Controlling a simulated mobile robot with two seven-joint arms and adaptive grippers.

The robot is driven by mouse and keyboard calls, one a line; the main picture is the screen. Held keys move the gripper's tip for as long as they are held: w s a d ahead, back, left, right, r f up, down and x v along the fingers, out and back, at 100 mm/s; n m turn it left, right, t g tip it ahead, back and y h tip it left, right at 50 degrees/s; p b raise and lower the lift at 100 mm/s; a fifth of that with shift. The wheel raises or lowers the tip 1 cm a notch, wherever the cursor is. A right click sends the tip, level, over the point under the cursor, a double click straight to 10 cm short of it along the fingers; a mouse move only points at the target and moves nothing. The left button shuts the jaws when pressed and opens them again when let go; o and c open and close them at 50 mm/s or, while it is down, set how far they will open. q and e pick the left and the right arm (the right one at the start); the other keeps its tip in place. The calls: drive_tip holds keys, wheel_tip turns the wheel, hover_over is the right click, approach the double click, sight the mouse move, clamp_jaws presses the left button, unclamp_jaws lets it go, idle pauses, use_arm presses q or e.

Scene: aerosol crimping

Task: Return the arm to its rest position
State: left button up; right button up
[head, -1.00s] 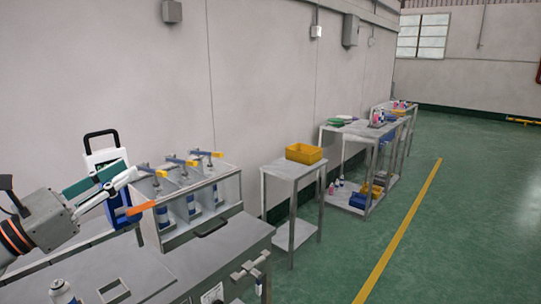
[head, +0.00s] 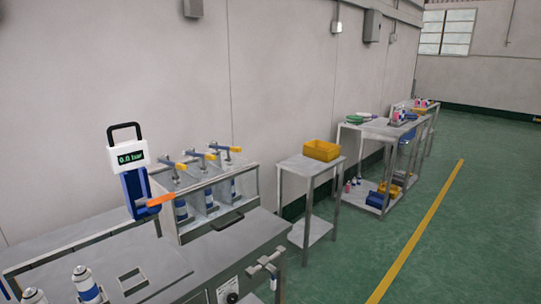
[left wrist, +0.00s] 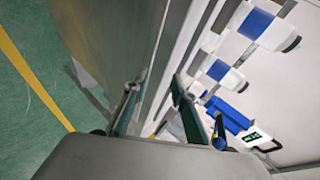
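My left gripper (left wrist: 158,106) shows in the left wrist view with its two green-padded fingers apart and nothing between them. My left arm and gripper do not show in the head view now. My right arm and gripper are in neither view. In the head view the blue and white pressure gauge unit (head: 130,160) reads 0.0 bar and stands at the back of the metal workbench (head: 230,255). It also shows in the left wrist view (left wrist: 253,136), beyond the fingers. Two cans (head: 86,285) stand at the front left of the bench.
A rack (head: 205,195) with blue-banded cans and yellow-handled clamps stands at the bench's back right. A small table (head: 297,166) with a yellow bin (head: 321,150) and shelved tables (head: 383,130) stand further right. The green floor (head: 470,240) is clear.

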use_arm(q)
drive_tip(key=s+d+f+n+g, duration=0.2)
drive_tip(key=s+f+g, duration=0.1)
drive_tip(key=s+f, duration=0.35)
drive_tip(key=w+d+f+n+t+h, duration=0.1)
drive_tip(key=d+f+n+t+h, duration=0.1)
drive_tip(key=d+f+h, duration=0.6)
drive_tip(key=d+f+t, duration=0.1)
drive_tip(key=d+f, duration=0.4)
drive_tip(key=d, duration=0.3)
drive_tip(key=shift+w+n+t, duration=0.25)
drive_tip(key=shift+n+t, duration=0.05)
drive_tip(key=shift+n, duration=0.1)
drive_tip(key=shift+r, duration=0.1)
